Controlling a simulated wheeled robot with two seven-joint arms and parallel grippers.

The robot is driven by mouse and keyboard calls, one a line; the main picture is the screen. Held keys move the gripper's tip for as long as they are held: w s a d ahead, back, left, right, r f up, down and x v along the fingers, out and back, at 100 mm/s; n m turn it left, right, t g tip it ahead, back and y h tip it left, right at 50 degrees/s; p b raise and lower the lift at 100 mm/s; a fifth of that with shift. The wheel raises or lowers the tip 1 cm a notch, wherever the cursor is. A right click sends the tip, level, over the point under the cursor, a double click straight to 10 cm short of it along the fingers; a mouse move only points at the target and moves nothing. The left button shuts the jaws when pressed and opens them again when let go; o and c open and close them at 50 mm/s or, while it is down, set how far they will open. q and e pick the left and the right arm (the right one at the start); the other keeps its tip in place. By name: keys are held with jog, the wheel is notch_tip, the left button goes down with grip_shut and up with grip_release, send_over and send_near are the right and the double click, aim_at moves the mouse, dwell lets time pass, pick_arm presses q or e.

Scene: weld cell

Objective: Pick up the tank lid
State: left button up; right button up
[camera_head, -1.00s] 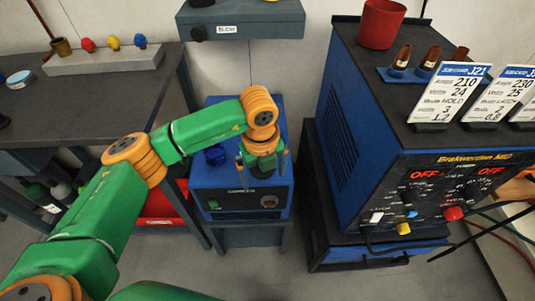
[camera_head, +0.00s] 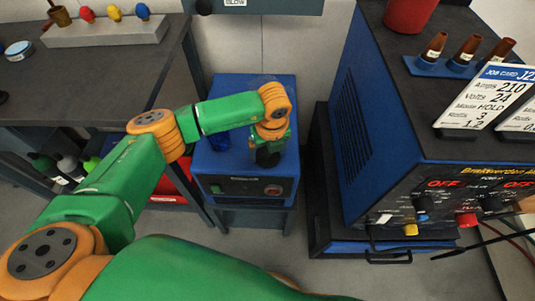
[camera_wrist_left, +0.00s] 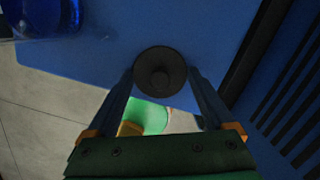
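The tank lid is a dark round disc with a central knob (camera_wrist_left: 160,76). In the head view the lid (camera_head: 267,158) shows as a dark round piece at the front right of the blue unit's top (camera_head: 228,166). My left gripper (camera_head: 268,146) points down right over it. In the left wrist view the fingers of my left gripper (camera_wrist_left: 162,72) stand apart, one on each side of the lid, with slim gaps showing; firm contact is not visible. The lid's underside is hidden. My right gripper is not in view.
A glossy blue part (camera_wrist_left: 45,15) stands left of the lid on the unit. A large blue welding machine (camera_head: 400,130) stands close on the right. A dark workbench (camera_head: 95,85) is on the left, with a red box (camera_head: 175,185) below.

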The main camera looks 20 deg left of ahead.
pick_arm(q)
jog(key=c, duration=0.7)
